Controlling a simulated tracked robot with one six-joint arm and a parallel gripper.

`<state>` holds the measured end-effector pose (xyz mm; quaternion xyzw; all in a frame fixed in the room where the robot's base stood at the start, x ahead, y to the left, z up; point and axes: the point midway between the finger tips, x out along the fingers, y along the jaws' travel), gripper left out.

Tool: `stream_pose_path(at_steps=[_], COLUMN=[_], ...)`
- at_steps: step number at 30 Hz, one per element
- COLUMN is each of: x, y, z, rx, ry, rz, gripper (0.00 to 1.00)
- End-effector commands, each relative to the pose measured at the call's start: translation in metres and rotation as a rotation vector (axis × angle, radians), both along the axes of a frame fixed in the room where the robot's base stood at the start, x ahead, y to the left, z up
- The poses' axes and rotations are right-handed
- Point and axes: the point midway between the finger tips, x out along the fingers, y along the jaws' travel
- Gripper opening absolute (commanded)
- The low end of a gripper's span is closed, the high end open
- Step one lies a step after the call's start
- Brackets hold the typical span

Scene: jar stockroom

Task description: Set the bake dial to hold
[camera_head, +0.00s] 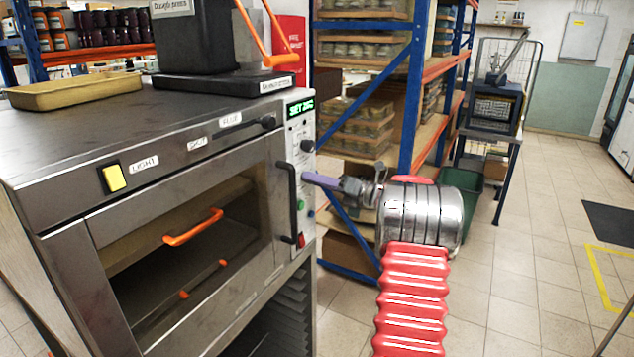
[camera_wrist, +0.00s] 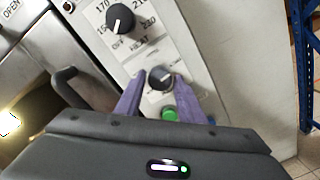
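The oven's pale control panel (camera_head: 302,125) is on the right of its front. In the wrist view, a small dark dial (camera_wrist: 160,78) sits below a larger dial labelled HEAT (camera_wrist: 121,20). The small dial's white mark points roughly right; its lettering is too small or covered to read, so I cannot confirm it is the bake dial. My gripper (camera_wrist: 159,80) has its two purple fingers apart, one on either side of the small dial, with a slight gap. Contact cannot be told. In the head view my gripper (camera_head: 308,179) reaches the panel from the right.
A green button (camera_wrist: 168,113) lies just below the small dial, between the fingers. A dark door handle (camera_head: 289,200) stands left of the panel. The green display (camera_head: 301,107) reads about SET 200. A red switch (camera_head: 301,241) is low on the panel. Blue-framed shelves (camera_head: 415,90) stand behind my arm.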

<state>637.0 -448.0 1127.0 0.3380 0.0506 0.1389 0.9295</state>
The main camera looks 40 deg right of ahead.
Motion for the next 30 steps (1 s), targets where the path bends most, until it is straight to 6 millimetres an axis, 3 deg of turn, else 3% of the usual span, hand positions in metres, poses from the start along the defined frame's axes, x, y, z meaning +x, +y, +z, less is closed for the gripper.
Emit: stream_pose_path(at_steps=[11, 12, 30], x=[-0.0003, 0.0, -0.0013], y=[-0.0004, 0.0066, -0.0015], z=[-0.0003, 0.0004, -0.001], rx=[0.0, 0.001, -0.152], ry=[0.001, 0.001, -0.053], rz=[-0.001, 0.001, -0.002], gripper=[0.08, 0.07, 0.07])
